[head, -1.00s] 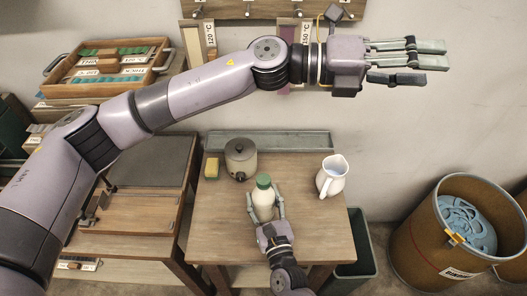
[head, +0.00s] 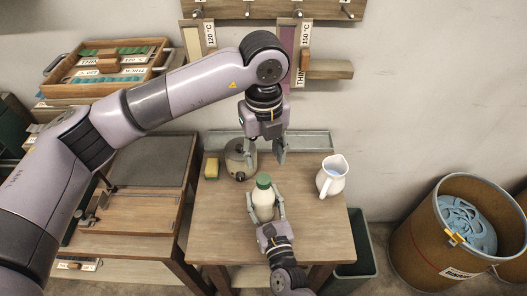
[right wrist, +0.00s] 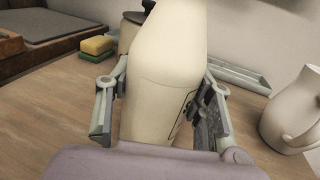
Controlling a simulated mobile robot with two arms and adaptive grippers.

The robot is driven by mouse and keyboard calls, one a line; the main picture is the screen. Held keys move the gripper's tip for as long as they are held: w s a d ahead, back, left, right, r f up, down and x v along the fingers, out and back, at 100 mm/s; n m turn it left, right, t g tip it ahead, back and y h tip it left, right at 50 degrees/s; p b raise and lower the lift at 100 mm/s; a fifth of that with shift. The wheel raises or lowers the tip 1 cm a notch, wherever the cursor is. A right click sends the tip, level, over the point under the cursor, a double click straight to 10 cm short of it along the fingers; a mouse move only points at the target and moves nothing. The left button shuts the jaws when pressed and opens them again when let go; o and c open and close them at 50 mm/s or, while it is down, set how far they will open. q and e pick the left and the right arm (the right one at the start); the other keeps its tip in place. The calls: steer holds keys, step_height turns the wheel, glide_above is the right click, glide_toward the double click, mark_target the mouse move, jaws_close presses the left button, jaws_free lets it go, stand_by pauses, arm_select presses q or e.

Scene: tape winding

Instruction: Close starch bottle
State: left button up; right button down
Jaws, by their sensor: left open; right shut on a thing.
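The starch bottle (head: 263,203) is cream-coloured and stands upright on the small table, with a green cap (head: 263,180) on its top. My right gripper (head: 266,217) is shut on the bottle's body from the front; the bottle's body (right wrist: 165,80) fills the middle of the right wrist view, its cap out of frame. My left gripper (head: 265,158) points down, open and empty, above and behind the bottle, with a gap between its fingers and the cap. Whether the cap is screwed tight cannot be told.
A white jug (head: 332,176) stands to the right. A grey trough (head: 310,142) runs along the table's back. The table's left front is clear.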

mark_target(263, 179)
arm_select(q)
steer(key=shift+a, duration=0.1)
steer(key=shift+f, duration=4.05)
steer(key=shift+c, duration=0.5)
